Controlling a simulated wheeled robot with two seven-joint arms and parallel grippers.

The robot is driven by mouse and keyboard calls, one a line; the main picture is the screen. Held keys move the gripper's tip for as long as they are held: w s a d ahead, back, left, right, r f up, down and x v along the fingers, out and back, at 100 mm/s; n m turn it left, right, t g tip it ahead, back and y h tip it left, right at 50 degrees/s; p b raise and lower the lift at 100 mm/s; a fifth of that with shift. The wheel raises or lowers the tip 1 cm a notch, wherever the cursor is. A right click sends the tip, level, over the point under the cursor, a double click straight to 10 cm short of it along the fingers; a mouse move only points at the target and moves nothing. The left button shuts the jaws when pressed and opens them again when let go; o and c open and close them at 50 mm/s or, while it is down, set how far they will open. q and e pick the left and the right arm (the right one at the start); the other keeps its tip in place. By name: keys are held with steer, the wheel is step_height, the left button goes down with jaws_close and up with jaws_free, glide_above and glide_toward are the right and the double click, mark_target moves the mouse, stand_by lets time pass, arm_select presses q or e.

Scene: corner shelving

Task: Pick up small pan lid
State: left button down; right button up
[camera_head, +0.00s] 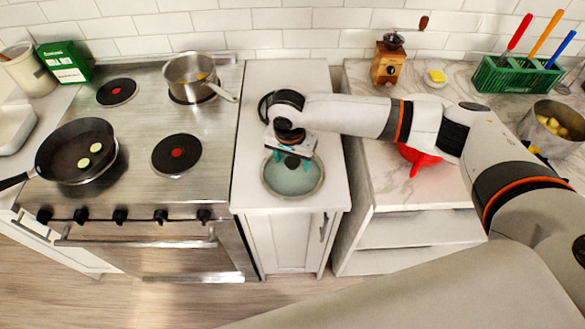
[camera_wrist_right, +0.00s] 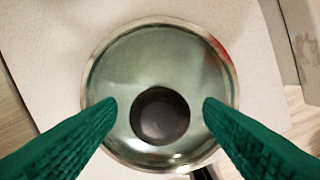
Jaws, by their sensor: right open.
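The small pan lid (camera_head: 306,182) is a round glass lid with a metal rim and a dark knob, lying on the white counter between the stove and the drawer unit. In the right wrist view the lid (camera_wrist_right: 160,60) fills the middle, with its dark round knob (camera_wrist_right: 160,115) between the fingers. My right gripper (camera_head: 291,164) is above the lid, pointing down. Its green fingers (camera_wrist_right: 160,112) are open, one on each side of the knob, with gaps on both sides. Contact with the lid cannot be told. My left gripper is not in view.
A frying pan (camera_head: 70,158) with green slices and a saucepan (camera_head: 187,90) stand on the stove (camera_head: 140,190). A red item (camera_head: 418,158) lies partly under my right arm. A coffee grinder (camera_head: 388,62), green utensil rack (camera_head: 515,77) and pot (camera_head: 538,140) stand to the right.

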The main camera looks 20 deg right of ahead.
jaws_close()
steer(key=shift+r, duration=0.1)
